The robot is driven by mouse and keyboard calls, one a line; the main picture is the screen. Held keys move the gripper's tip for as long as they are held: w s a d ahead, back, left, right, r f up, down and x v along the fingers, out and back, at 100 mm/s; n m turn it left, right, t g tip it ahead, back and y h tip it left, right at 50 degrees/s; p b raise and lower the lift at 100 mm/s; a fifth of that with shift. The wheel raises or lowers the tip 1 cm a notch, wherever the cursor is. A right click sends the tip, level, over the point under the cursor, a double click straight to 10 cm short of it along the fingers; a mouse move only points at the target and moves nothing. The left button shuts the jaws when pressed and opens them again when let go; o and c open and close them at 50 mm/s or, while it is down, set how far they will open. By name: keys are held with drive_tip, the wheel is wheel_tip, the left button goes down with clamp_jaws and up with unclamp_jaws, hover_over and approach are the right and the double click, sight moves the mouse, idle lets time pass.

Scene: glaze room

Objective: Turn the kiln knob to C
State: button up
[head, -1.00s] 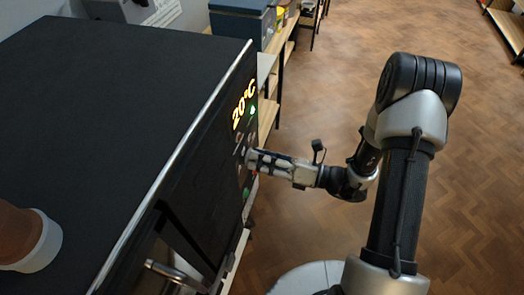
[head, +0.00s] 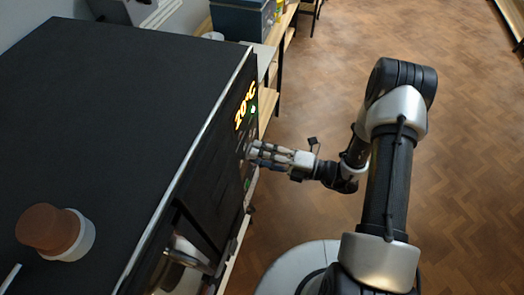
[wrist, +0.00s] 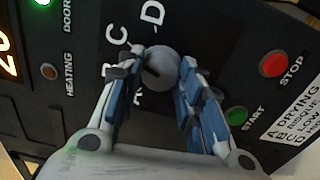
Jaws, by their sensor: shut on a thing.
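The kiln (head: 120,95) is a large black box on the left of the head view, with its control panel (wrist: 215,30) facing my arm. My gripper (head: 252,149) reaches the panel below the lit 20°C display (head: 245,108). In the wrist view the round grey kiln knob (wrist: 164,60) sits between the fingertips of my gripper (wrist: 158,72), which is shut on it. A dark mark shows on the knob face. The letters C (wrist: 110,33) and D (wrist: 153,13) are readable beside it; the other letters are partly hidden by the fingers. The mark's exact setting is hard to tell.
A red STOP button (wrist: 274,64) and a green START button (wrist: 237,115) lie right of the knob in the wrist view. A HEATING lamp (wrist: 49,71) is at left. The floor at right is clear.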

drive_tip(key=shift+m, duration=0.3)
drive_tip(key=o, duration=1.1)
drive_tip(key=v, duration=1.2)
